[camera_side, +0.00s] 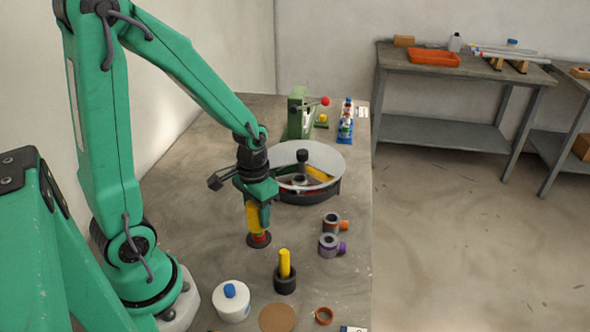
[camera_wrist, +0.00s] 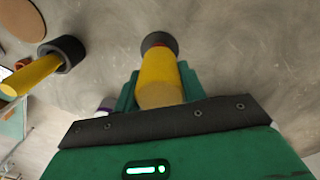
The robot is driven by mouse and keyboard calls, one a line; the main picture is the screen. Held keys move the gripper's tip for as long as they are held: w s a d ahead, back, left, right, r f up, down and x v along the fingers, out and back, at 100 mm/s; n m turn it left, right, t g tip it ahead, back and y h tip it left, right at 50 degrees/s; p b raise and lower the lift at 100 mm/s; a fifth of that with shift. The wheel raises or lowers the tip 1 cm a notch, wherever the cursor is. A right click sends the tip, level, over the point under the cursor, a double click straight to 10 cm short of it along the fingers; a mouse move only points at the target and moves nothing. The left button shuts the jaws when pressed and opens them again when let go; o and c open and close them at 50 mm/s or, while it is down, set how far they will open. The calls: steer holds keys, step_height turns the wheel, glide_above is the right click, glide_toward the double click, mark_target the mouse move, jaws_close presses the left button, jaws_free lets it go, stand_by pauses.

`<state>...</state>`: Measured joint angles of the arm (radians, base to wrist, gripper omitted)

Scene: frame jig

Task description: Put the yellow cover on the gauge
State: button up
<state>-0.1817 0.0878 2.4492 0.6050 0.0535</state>
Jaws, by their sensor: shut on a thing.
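My gripper (camera_side: 258,208) is shut on a yellow cylinder, the yellow cover (camera_side: 252,218), which points down. In the wrist view the cover (camera_wrist: 160,72) lies between the green fingers. Right below it is a round dark base with a red part (camera_side: 259,237), which I take for the gauge; it also shows in the wrist view (camera_wrist: 159,40). A second yellow cylinder (camera_side: 285,262) stands upright in a black ring (camera_side: 285,284) nearby.
A round divided tray (camera_side: 308,196) stands behind my gripper. Grey rings with orange (camera_side: 331,224) and purple (camera_side: 330,245) parts lie to the right. A white pot (camera_side: 231,305), brown disc (camera_side: 277,319) and orange ring (camera_side: 323,316) are in front. A green press (camera_side: 299,115) stands farther back.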

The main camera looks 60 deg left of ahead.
steer(key=shift+f, duration=1.9)
steer(key=o, duration=1.2)
steer(key=shift+r, duration=0.2)
steer(key=shift+r, duration=0.55)
steer(key=shift+r, duration=0.1)
steer(key=shift+r, duration=3.45)
